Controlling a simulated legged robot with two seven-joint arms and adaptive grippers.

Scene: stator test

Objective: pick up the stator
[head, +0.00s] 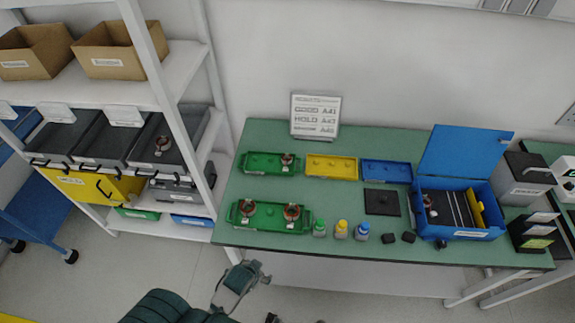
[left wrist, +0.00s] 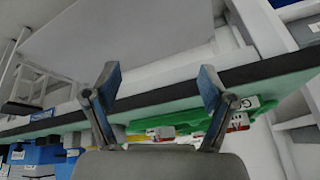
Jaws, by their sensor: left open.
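Several small copper-and-dark stators show in the head view. Two stand in the front green tray (head: 270,225), a left stator (head: 247,208) and a right stator (head: 292,212). Another stator (head: 287,160) stands in the back green tray (head: 258,163). One more stator (head: 161,145) lies in a dark bin on the shelf. In the left wrist view my left gripper (left wrist: 155,85) has its two fingers wide apart with nothing between them. The green tray's edge (left wrist: 225,120) shows beyond the fingers, near the table edge.
The green table (head: 340,140) also holds a yellow tray (head: 331,167), a blue tray (head: 386,172), an open blue box (head: 470,234), a black plate (head: 382,203) and small bottles (head: 341,230). A sign (head: 315,115) stands behind. A white shelf (head: 190,80) rises at left.

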